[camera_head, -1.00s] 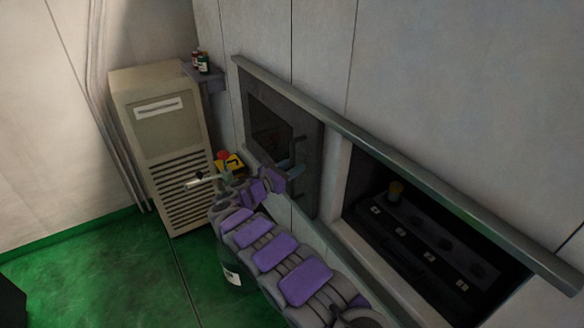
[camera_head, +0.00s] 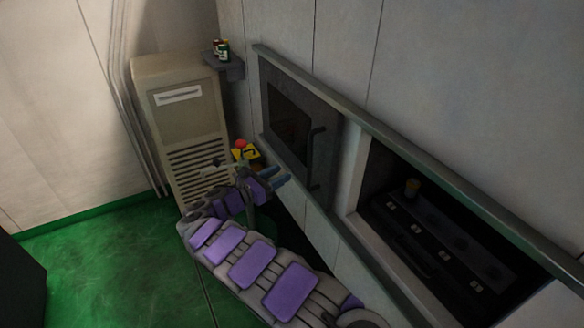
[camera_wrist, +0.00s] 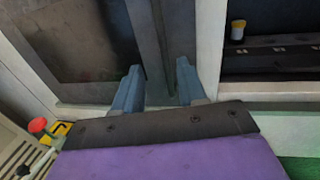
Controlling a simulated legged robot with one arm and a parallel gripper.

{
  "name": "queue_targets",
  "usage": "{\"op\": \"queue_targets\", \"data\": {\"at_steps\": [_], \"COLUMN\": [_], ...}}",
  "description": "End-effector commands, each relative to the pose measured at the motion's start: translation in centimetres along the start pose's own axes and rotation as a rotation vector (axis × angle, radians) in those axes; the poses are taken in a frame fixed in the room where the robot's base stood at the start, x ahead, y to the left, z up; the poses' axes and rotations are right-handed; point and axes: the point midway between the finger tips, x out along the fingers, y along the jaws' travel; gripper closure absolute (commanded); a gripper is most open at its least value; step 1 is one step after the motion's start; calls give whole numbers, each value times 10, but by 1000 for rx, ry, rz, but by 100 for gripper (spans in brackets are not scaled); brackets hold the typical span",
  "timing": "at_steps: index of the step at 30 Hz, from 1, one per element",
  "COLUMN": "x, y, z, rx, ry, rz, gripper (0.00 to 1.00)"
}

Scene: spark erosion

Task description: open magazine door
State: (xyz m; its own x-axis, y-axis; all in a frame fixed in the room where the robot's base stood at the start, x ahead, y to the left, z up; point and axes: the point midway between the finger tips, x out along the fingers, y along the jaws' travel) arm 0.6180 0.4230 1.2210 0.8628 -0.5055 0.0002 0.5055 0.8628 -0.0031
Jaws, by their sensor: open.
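The magazine door (camera_head: 329,137) is a dark grey panel with a black window, set under a long rail on the wall. Its upright dark handle (camera_head: 313,158) is near its right edge. To its right, the opening shows a dark rack (camera_head: 430,235) inside. My gripper (camera_head: 286,179) is open and empty, just left of and below the handle in the head view. In the wrist view my gripper's (camera_wrist: 158,84) two blue fingers point at the door, and a dark upright bar, seemingly the handle (camera_wrist: 149,40), shows between them. I cannot tell whether they touch it.
A beige cabinet (camera_head: 180,110) stands in the corner. A red button on a yellow box (camera_head: 245,152) is left of my gripper. A small shelf (camera_head: 232,68) holds cans. A yellow-topped piece (camera_head: 412,187) stands on the rack. Green floor (camera_head: 100,260) is clear at left.

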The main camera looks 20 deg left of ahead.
Motion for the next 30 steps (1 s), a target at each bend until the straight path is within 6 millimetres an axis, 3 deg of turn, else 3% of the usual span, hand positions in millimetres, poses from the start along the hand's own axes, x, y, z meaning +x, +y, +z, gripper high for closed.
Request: {"op": "queue_targets", "data": {"at_steps": [3, 9, 30], "x": [-22, -41, -45], "y": [0, 0, 0], "z": [0, -1, -1], "rx": [0, 0, -1], "ry": [0, 2, 1], "rz": [1, -1, -1], "gripper": [59, 59, 59]}}
